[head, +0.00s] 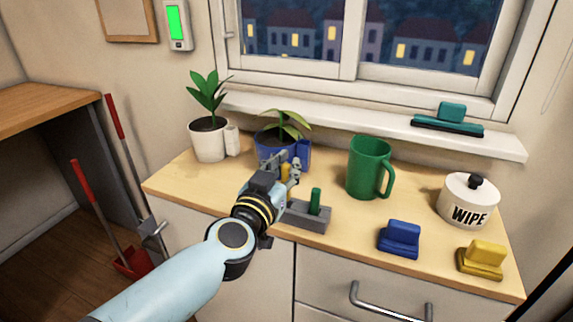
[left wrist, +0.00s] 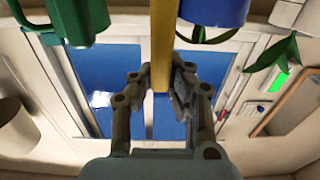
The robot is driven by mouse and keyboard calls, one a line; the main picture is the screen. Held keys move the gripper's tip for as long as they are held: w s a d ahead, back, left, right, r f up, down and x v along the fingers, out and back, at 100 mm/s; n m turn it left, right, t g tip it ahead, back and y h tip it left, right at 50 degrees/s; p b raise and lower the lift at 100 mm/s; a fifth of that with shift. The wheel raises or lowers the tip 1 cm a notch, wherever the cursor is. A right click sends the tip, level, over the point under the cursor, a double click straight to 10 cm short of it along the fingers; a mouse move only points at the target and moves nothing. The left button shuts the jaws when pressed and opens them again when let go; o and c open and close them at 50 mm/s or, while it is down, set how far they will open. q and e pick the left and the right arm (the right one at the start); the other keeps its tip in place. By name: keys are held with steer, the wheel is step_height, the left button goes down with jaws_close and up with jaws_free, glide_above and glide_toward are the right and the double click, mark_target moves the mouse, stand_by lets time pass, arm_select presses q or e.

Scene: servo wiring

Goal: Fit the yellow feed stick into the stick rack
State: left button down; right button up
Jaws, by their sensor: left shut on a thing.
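The yellow feed stick (head: 285,171) stands roughly upright between the fingers of my left gripper (head: 281,168), which is shut on it. In the left wrist view, the stick (left wrist: 162,45) runs down from the top edge between the fingertips of my left gripper (left wrist: 160,84). The grey stick rack (head: 312,225) lies on the counter just right of and below the gripper, with a green stick (head: 315,201) upright in it. My wrist hides the rack's left part and the stick's lower end, so I cannot tell whether they touch. My right gripper is not in view.
A blue plant pot (head: 267,141) stands close behind the gripper, with a white pot (head: 208,141) to its left. A green mug (head: 366,168) stands behind and right of the rack. Blue (head: 400,239) and yellow (head: 481,260) blocks and a WIPE jar (head: 468,200) are farther right.

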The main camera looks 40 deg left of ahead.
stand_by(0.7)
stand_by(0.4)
arm_select(q)
steer(key=shift+p, duration=0.45)
steer(key=shift+f+b, duration=0.4)
steer(key=shift+f, duration=0.1)
steer(key=shift+f+b, duration=1.25)
steer(key=shift+f, duration=0.3)
steer(key=c, duration=1.3)
jaws_free()
steer(key=shift+s, duration=0.15)
steer(key=v, duration=1.1)
steer(key=shift+s+d, duration=0.1)
steer(key=shift+s, duration=0.2)
